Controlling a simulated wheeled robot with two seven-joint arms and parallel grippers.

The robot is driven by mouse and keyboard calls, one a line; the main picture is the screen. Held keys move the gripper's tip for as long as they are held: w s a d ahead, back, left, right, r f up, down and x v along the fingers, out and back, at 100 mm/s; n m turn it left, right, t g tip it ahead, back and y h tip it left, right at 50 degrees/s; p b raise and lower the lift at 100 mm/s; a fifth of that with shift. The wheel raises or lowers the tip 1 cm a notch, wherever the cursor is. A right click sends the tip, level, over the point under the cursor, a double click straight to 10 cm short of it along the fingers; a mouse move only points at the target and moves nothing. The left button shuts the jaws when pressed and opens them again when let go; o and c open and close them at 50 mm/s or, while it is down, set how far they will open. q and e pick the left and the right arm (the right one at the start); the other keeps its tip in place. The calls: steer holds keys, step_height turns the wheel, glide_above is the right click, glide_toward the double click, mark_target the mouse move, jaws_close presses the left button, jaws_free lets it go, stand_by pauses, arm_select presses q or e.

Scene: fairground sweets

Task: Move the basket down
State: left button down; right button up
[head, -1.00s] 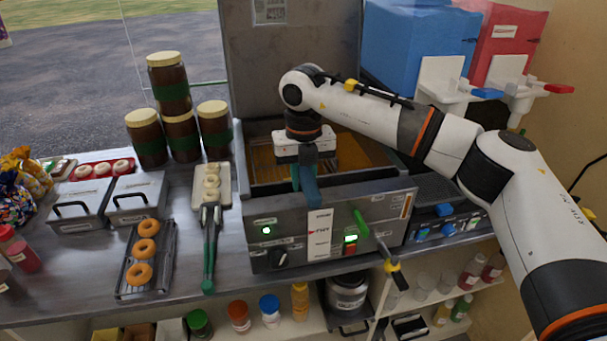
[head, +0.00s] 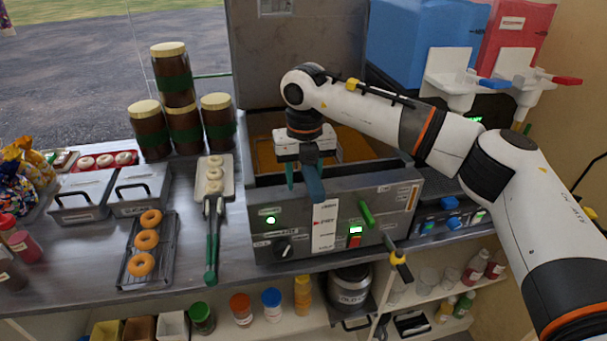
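The fryer (head: 395,215) stands at the centre of the counter with its lid raised and amber oil showing inside. My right gripper (head: 302,183) points down at the fryer's front rim. The basket cannot be made out clearly; my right arm and gripper cover much of the fryer well. A green handle (head: 367,214) sticks out at the fryer's front. My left gripper is out of view.
Drink dispensers stand at the back right.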

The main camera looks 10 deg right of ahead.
steer(key=shift+s+d+f, duration=0.1)
steer(key=shift+d+f, duration=0.3)
steer(key=shift+f, duration=0.15)
steer(key=shift+r, duration=0.3)
steer(key=r, duration=0.1)
steer(key=r+b, duration=0.1)
steer(key=r, duration=0.3)
steer(key=shift+d, duration=0.3)
steer(key=r, duration=0.3)
steer(key=a+r+b, duration=0.1)
steer(key=r, duration=0.2)
steer(key=shift+s+a+r, duration=0.1)
steer(key=shift+r, duration=0.7)
steer(key=shift+f, duration=0.1)
